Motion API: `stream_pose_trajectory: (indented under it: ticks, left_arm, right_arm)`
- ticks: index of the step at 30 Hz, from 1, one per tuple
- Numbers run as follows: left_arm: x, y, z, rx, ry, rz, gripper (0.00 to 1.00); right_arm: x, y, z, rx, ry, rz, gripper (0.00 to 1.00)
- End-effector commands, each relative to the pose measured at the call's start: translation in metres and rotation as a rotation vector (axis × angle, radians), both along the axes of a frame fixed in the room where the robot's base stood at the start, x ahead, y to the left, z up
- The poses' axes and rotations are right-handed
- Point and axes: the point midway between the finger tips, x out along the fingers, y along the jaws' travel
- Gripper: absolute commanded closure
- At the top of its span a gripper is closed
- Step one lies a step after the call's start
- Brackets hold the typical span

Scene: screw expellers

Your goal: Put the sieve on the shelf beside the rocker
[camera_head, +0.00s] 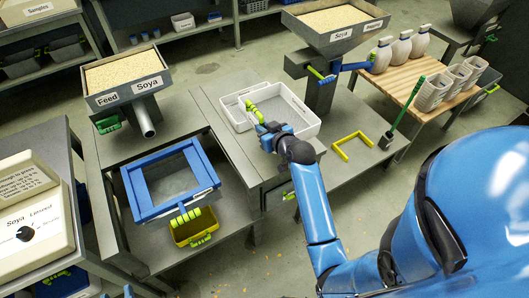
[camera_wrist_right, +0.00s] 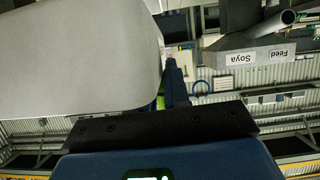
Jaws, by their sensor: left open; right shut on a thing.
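The sieve (camera_head: 302,127) is a white, shallow tray with a grey mesh floor and a lime-green handle. My right gripper (camera_head: 264,126) is shut on it at the handle, on its near left side. The sieve is over the grey table; I cannot tell whether it touches the top. In the right wrist view a big grey surface (camera_wrist_right: 75,60), probably the sieve, fills the left. The rocker (camera_head: 137,192), a blue frame with a grey floor and lime handle, stands on the left bench. My left gripper is not in view.
A grey shelf surface (camera_head: 215,127) lies between rocker and sieve. A feed hopper (camera_head: 128,85) with a spout stands behind the rocker. A yellow bin (camera_head: 194,228) is below it. A yellow bracket (camera_head: 352,147) and green brush (camera_head: 402,112) are right of the sieve.

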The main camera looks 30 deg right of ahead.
Motion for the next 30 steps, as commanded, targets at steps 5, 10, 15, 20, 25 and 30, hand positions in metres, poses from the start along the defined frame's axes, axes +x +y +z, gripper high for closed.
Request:
stream_pose_trajectory:
  ticks: [5,10,15,20,25,30]
  left_arm:
    - [0.0,0.0,-0.003,0.0,0.0,0.0,0.57]
    - [0.0,0.0,-0.007,0.0,0.0,0.0,0.57]
    - [0.0,0.0,-0.01,0.0,0.0,0.0,0.57]
    - [0.0,0.0,-0.011,0.0,0.0,0.0,0.57]
    - [0.0,0.0,-0.015,0.0,0.0,0.0,0.57]
    - [0.0,0.0,-0.019,0.0,0.0,0.0,0.57]
  right_arm:
    - [-0.001,0.0,-0.046,0.0,0.003,-0.001,1.0]
    - [0.0,0.0,-0.084,0.0,0.001,-0.001,1.0]
    - [0.0,0.0,-0.108,-0.001,-0.001,-0.001,1.0]
    - [0.0,0.0,-0.116,-0.002,-0.003,0.0,1.0]
    - [0.0,0.0,-0.132,-0.002,-0.001,-0.001,1.0]
    - [0.0,0.0,-0.151,0.0,-0.002,-0.001,1.0]
